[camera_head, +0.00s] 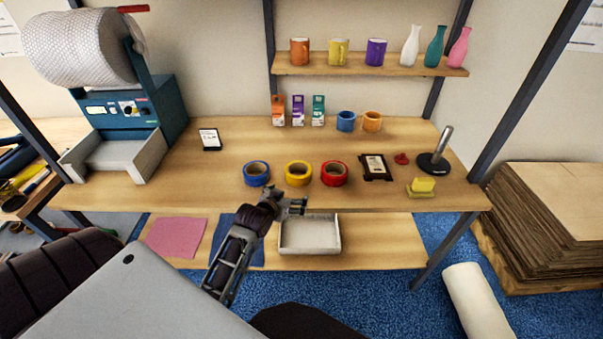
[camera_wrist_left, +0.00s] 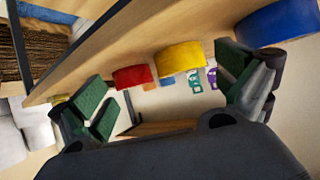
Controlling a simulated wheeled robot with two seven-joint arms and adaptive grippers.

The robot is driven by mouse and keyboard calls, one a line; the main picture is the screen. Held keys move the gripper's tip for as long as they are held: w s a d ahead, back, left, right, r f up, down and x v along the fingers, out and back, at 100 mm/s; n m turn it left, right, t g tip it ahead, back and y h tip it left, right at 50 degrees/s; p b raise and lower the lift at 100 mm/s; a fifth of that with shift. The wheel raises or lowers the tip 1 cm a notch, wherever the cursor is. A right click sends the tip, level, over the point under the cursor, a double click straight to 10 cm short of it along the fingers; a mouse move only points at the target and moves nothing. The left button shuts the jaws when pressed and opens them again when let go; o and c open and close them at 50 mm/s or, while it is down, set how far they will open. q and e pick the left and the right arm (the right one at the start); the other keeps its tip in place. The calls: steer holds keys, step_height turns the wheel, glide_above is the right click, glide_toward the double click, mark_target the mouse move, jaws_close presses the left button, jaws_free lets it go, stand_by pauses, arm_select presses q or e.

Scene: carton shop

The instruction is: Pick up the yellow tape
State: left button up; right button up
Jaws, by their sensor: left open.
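The yellow tape (camera_head: 298,182) lies flat near the front edge of the table (camera_head: 230,155), between a blue tape (camera_head: 256,181) and a red tape (camera_head: 334,181). My left gripper (camera_head: 296,207) is open and empty, just in front of the table edge and the yellow tape, apart from it. In the left wrist view the yellow tape (camera_wrist_left: 180,60) shows ahead, between the spread fingers of my left gripper (camera_wrist_left: 168,90). The red tape (camera_wrist_left: 132,76) and the blue tape (camera_wrist_left: 278,22) flank it there. My right gripper is not in view.
Right of the tapes lie a dark frame (camera_head: 375,167), a yellow sponge (camera_head: 423,185) and a black-based stand (camera_head: 433,164). Blue and orange rolls and small boxes (camera_head: 298,110) stand behind. A white tray (camera_head: 310,248) sits on the lower shelf. The table centre behind the tapes is clear.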

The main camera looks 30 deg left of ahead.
mark_target(294, 177)
arm_select(q)
steer(key=shift+t, duration=0.6)
steer(key=w+a+r, duration=0.1)
steer(key=a+r, duration=0.1)
steer(key=r, duration=0.1)
steer(key=shift+w, duration=0.4)
steer(key=shift+w+a+r+n+y, duration=0.2)
steer(key=shift+a+n+y, duration=0.1)
steer(key=shift+y, duration=0.1)
steer(key=shift+r, duration=0.1)
steer(key=shift+w, duration=0.15)
steer(key=shift+w+a+f, duration=0.1)
steer(key=shift+w+f, duration=0.15)
steer(key=shift+w, duration=0.25)
steer(key=shift+x, duration=3.7)
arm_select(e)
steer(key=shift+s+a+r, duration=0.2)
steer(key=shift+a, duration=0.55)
arm_select(q)
steer(key=shift+w, duration=0.1)
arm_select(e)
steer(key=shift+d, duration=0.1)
